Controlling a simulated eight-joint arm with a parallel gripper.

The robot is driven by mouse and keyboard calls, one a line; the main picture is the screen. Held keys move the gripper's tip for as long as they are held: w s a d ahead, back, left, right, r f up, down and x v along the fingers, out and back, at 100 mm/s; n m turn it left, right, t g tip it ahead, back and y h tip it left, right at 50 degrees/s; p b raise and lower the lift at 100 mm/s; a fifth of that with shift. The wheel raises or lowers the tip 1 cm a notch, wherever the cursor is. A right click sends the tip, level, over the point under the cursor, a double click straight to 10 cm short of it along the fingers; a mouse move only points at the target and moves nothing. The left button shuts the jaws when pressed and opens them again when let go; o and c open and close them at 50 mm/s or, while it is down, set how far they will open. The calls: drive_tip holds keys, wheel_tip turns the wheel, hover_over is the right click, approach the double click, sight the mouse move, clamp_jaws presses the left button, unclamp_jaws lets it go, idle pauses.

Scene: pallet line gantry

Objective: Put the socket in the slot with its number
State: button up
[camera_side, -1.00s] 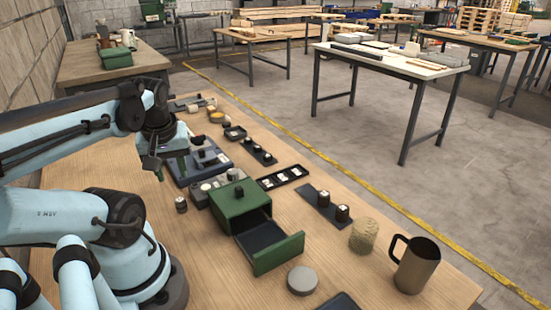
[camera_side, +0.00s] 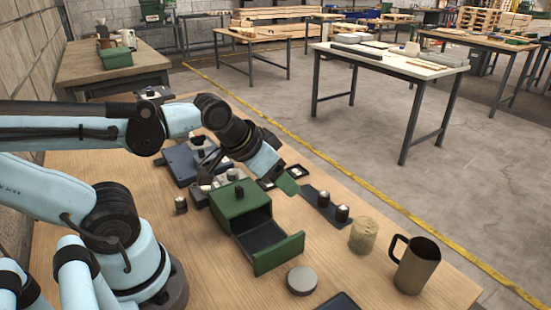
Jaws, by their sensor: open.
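Several small dark sockets with pale tops show. One socket (camera_side: 181,205) stands alone on the table, left of the green drawer box. Two more, a left socket (camera_side: 324,198) and a right socket (camera_side: 341,212), stand on a dark strip (camera_side: 318,212). My gripper (camera_side: 284,180) is open, above and near the tray and the strip's far end. One green fingertip shows clearly. Nothing is seen held.
The green box (camera_side: 229,206) has its drawer (camera_side: 278,253) pulled out towards the right front. A round grey disc (camera_side: 302,280), a tan cylinder (camera_side: 363,235) and a brown mug (camera_side: 416,265) stand near the front right. Bare wood (camera_side: 200,275) is free left of the drawer.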

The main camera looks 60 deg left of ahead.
idle(0.3)
drive_tip(key=m+g, duration=0.7)
drive_tip(key=m, duration=2.9)
approach(180, 199)
drive_tip(key=shift+f, duration=4.65)
clamp_jaws()
